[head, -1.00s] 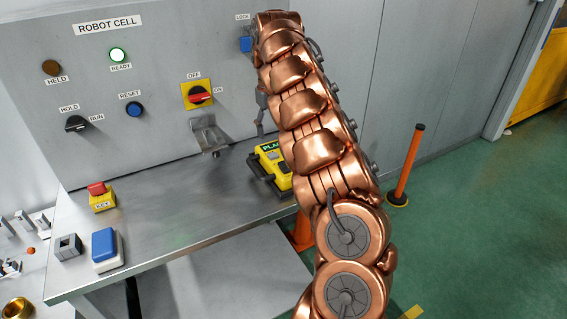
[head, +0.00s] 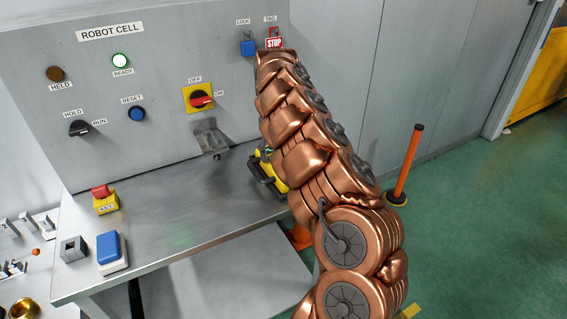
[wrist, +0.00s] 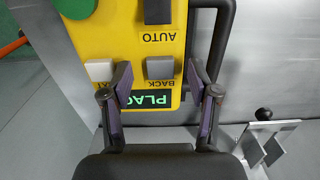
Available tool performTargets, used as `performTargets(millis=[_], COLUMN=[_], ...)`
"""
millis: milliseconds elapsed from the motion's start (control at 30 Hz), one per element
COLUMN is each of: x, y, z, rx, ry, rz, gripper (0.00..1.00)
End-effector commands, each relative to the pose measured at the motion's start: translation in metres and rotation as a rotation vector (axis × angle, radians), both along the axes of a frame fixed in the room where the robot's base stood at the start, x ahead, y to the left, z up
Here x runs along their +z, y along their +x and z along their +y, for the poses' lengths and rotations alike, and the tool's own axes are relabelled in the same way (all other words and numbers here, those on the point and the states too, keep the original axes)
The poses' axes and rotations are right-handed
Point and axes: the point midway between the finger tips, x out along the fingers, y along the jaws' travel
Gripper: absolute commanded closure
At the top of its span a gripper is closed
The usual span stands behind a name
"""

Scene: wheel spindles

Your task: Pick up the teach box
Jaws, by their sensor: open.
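The teach box (head: 264,163) is yellow with a dark frame and lies on the right part of the metal bench, mostly hidden behind my arm in the head view. In the wrist view the teach box (wrist: 125,40) fills the upper middle, with a green button, grey and white buttons, AUTO and BACK labels and a lit display. My gripper (wrist: 160,75) is open. Its two fingers appear over the display end of the box, one on each side of the BACK button. I cannot tell whether they touch it. The head view hides the gripper behind my arm.
An empty bracket (head: 210,137) hangs on the panel behind the bench (head: 180,185); it shows in the wrist view (wrist: 267,140) too. A yellow key box (head: 105,203) and a blue-topped block (head: 110,250) stand left. An orange post (head: 408,165) stands on the floor right.

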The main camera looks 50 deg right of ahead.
Motion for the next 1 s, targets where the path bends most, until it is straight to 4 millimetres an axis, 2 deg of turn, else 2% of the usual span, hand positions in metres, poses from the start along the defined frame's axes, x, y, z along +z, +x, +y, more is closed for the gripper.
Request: performTargets(millis=[400,900,1000], x=[-0.0076,-0.0074,-0.0073], y=[-0.0003,-0.0004,-0.0003], z=[0.0,-0.0001,-0.0002], rx=[-0.001,-0.001,-0.001], ry=[0.0,0.0,-0.001], rz=[0.0,0.0,0.0], gripper=[0.41,0.93,1.0])
